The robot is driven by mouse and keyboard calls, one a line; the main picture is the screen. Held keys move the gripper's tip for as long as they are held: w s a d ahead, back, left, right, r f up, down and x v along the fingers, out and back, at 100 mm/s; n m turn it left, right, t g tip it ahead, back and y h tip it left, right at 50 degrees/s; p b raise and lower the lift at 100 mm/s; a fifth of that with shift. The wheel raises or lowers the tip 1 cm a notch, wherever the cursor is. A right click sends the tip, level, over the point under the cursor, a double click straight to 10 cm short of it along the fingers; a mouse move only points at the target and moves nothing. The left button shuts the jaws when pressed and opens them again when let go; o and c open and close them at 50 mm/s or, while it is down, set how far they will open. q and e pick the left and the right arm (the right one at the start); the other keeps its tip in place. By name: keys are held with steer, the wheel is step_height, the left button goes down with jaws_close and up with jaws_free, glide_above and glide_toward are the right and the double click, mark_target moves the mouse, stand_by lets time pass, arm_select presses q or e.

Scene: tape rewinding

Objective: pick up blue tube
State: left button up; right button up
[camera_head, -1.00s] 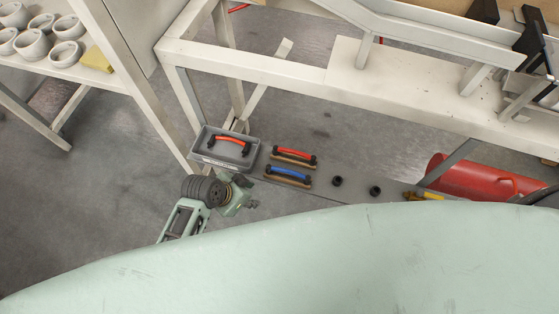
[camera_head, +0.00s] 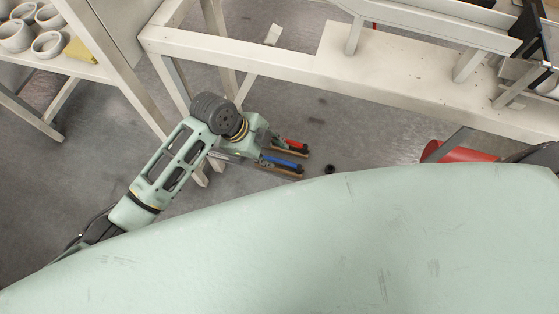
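My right gripper is not in view.
A white frame (camera_head: 230,55) rises behind. A red cylinder (camera_head: 462,154) lies at the right. White cups (camera_head: 47,44) stand on a rack at the upper left.

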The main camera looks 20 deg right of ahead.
mark_target(280, 161)
arm_select(q)
steer(key=x, duration=0.8)
steer(key=shift+a, duration=0.1)
jaws_close()
